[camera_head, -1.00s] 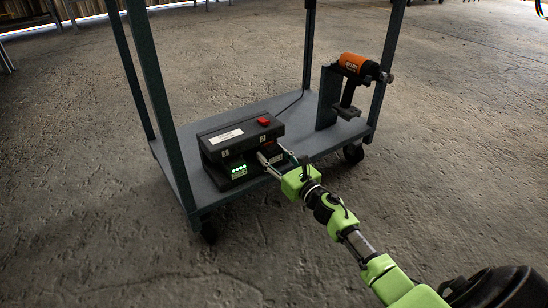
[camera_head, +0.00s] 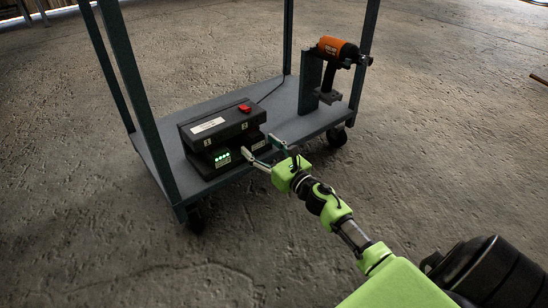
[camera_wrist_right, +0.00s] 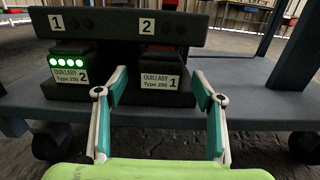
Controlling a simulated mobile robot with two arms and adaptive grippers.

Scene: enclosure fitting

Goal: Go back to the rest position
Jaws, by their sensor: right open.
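My right gripper (camera_head: 258,146) is open and empty, just in front of the black charger (camera_head: 222,124) on the cart's lower shelf. In the right wrist view its fingers (camera_wrist_right: 160,88) are spread, with nothing between them. A battery labelled "Quillaby Type 250 2" (camera_wrist_right: 72,76) sits under bay number 1, with a row of green lights. A battery labelled "Quillaby Type 250 1" (camera_wrist_right: 160,80) sits under bay number 2 and shows no green lights. My left gripper is not in view.
The cart (camera_head: 180,187) has dark uprights and wheels. An orange-and-black power tool (camera_head: 338,49) hangs on a holder at the shelf's right end. A red button (camera_head: 245,108) is on the charger's top. The concrete floor around the cart is clear.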

